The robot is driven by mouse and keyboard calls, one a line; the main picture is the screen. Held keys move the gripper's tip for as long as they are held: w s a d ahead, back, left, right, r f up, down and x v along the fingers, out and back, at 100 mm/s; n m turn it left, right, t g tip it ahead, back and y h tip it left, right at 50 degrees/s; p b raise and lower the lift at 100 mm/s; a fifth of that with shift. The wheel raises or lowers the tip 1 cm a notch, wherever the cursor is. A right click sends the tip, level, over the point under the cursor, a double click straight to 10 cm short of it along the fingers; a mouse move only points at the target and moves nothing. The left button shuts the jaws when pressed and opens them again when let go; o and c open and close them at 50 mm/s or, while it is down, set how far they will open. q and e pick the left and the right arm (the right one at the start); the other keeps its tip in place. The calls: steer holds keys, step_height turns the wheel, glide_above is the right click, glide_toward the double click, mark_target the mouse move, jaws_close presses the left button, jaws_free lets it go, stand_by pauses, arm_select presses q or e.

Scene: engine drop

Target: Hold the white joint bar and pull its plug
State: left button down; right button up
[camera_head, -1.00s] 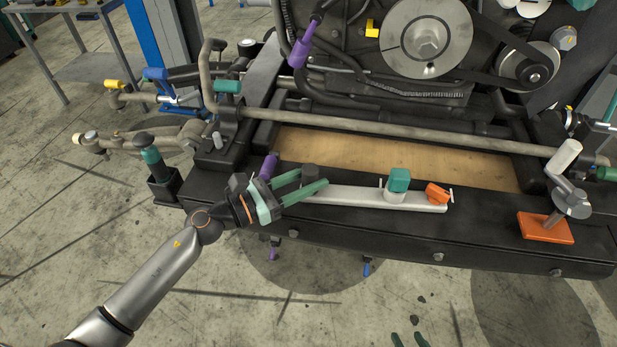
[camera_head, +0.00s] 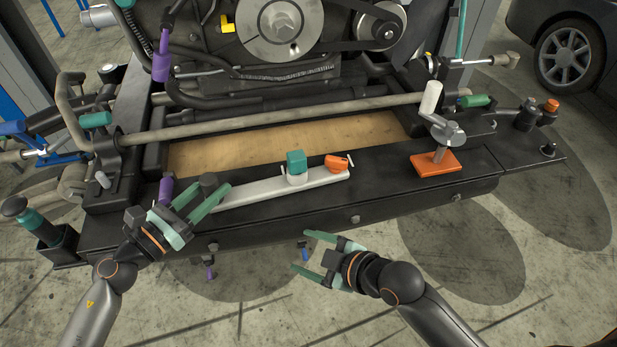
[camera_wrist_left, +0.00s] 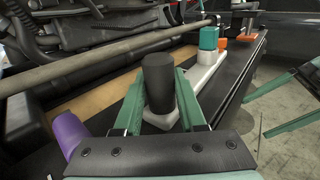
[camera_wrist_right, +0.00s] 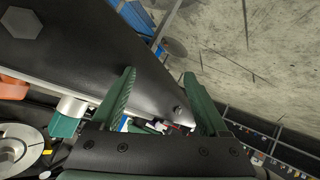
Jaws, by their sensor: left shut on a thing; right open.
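The white joint bar (camera_head: 262,189) lies along the black front beam. A dark cylindrical knob (camera_head: 208,181) stands at its left end; it also shows in the left wrist view (camera_wrist_left: 159,82). A teal block, which looks like the plug (camera_head: 296,159), sits in a white round seat on the bar. An orange piece with a small pin (camera_head: 337,163) is at the right end. My left gripper (camera_head: 211,193) is shut around the dark knob. My right gripper (camera_head: 303,252) is open and empty in front of the beam, below the bar. The plug also shows in the right wrist view (camera_wrist_right: 65,125).
The engine with its large pulley (camera_head: 280,28) stands behind the beam. A tan rail (camera_head: 270,119) crosses behind the bar. An orange-based clamp (camera_head: 437,162) stands to the right on the beam. The concrete floor in front is free.

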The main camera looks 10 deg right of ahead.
steer(key=a+r+n+g+y, duration=0.1)
steer(key=a+r+n, duration=0.2)
steer(key=r+n, duration=0.25)
steer(key=n+t+h, duration=0.6)
steer(key=n+h, duration=0.1)
steer(key=n, duration=1.1)
glide_toward(293, 154)
steer(key=f, duration=0.2)
steer(key=x, duration=1.2)
steer(key=shift+w+d, duration=0.2)
steer(key=shift+w, duration=0.1)
jaws_close()
